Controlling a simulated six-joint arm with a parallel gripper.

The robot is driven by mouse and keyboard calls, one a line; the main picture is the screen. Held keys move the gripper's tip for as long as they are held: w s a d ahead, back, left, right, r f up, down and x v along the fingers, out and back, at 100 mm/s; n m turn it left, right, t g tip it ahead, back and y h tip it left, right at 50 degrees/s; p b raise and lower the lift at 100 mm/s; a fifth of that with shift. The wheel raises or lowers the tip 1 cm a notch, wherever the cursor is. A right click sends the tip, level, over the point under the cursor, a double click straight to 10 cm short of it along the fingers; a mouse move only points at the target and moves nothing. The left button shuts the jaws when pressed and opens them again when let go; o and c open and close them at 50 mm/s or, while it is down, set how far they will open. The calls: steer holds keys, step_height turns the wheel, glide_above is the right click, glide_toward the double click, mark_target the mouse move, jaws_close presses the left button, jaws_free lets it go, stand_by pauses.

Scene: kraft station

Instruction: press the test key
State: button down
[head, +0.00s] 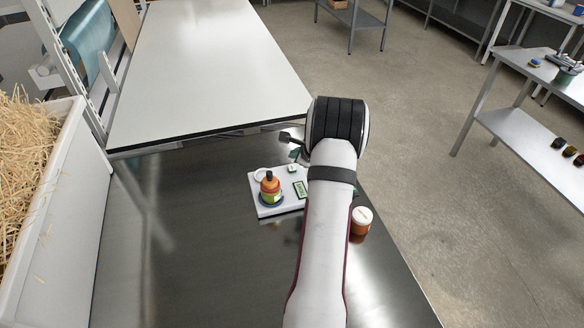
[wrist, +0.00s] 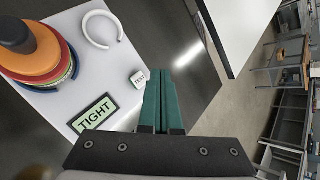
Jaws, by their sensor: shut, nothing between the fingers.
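The test key (wrist: 138,78) is a small white block lettered on top, standing on a white board (wrist: 70,22). The key also shows in the head view (head: 292,168), just left of my arm's end. My gripper (wrist: 166,72) has its green fingers shut together with nothing between them. In the wrist view the fingertips appear right beside the key, on its right. I cannot tell their height above it, or whether they touch. A display (wrist: 95,115) on the board reads "TIGHT".
A stack of coloured rings with a dark knob (head: 270,188) stands on the board, beside a white open ring (wrist: 97,32). An orange-brown jar with a white lid (head: 361,222) stands right of my arm. The steel table (head: 190,240) is clear at left. A straw-filled bin (head: 62,165) borders it.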

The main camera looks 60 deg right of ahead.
steer(key=shift+r, duration=1.35)
steer(key=w+a+r+n+y, duration=0.2)
steer(key=w+a+r+n, duration=0.15)
steer(key=a, duration=0.55)
steer(key=w+a+r+n+y, duration=0.2)
steer(key=w+a+r+n, duration=0.15)
steer(key=a, duration=0.45)
steer(key=w+a+r+n+y, duration=0.2)
steer(key=w+a+r+n, duration=0.15)
steer(key=a, duration=0.55)
steer(key=s+a+r+n+g+y, duration=0.15)
steer(key=a+n, duration=0.25)
steer(key=a, duration=0.5)
steer(key=s+a+r+n+g+y, duration=0.1)
steer(key=s+a+n+y, duration=0.15)
steer(key=a, duration=0.65)
steer(key=s+a+f+n+g+h, duration=0.1)
steer(key=s+a+n, duration=0.4)
steer(key=s, duration=0.6)
steer(key=s+a+f+n+g+h, duration=0.1)
steer(key=s+a+n+g, duration=0.3)
steer(key=s, duration=0.7)
steer(key=shift+a+n+h, duration=0.55)
steer(key=shift+n+h, duration=0.05)
steer(key=shift+n, duration=0.4)
